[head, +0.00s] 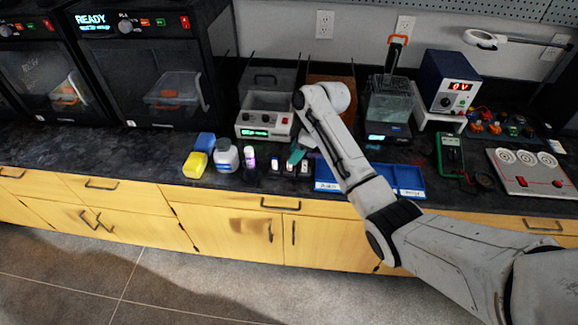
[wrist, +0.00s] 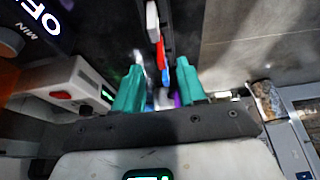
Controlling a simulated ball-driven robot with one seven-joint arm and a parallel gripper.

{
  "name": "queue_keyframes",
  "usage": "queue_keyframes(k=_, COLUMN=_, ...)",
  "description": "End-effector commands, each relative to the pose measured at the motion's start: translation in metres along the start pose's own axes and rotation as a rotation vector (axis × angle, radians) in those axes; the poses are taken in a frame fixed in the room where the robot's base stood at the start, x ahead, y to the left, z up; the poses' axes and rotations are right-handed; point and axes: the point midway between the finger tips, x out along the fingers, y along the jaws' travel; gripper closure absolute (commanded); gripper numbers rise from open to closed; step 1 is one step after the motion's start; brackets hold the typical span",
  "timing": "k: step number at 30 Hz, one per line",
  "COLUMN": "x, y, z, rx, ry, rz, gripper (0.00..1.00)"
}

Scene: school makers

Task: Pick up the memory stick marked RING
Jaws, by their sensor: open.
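Several small upright items with pale labels stand on the dark counter in the head view, among them one (head: 275,164) just left of my gripper. The labels are too small to read, so I cannot tell which is the RING memory stick. My gripper (head: 297,153) hangs low over this row, its teal fingers partly hiding the items. In the wrist view my gripper (wrist: 160,78) is open, with a gap between its teal fingers. Beyond and between them show a white piece (wrist: 152,20), a red piece (wrist: 161,55) and blurred blue and purple parts. Nothing is clearly held.
A blue tray (head: 408,181) lies right, partly behind my arm. A grey device (head: 265,118) stands behind. The counter's front edge is close.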

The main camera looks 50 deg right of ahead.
Motion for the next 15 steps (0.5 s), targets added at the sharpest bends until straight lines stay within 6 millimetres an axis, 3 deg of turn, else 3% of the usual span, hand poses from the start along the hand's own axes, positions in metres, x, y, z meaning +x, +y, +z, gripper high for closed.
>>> queue_keyframes(k=9, x=0.042, y=-0.002, z=0.000, rx=0.000, ry=-0.002, rz=-0.002, gripper=0.60)
queue_keyframes(k=15, x=0.048, y=-0.001, z=-0.001, rx=0.000, ry=0.000, rz=0.000, gripper=0.60)
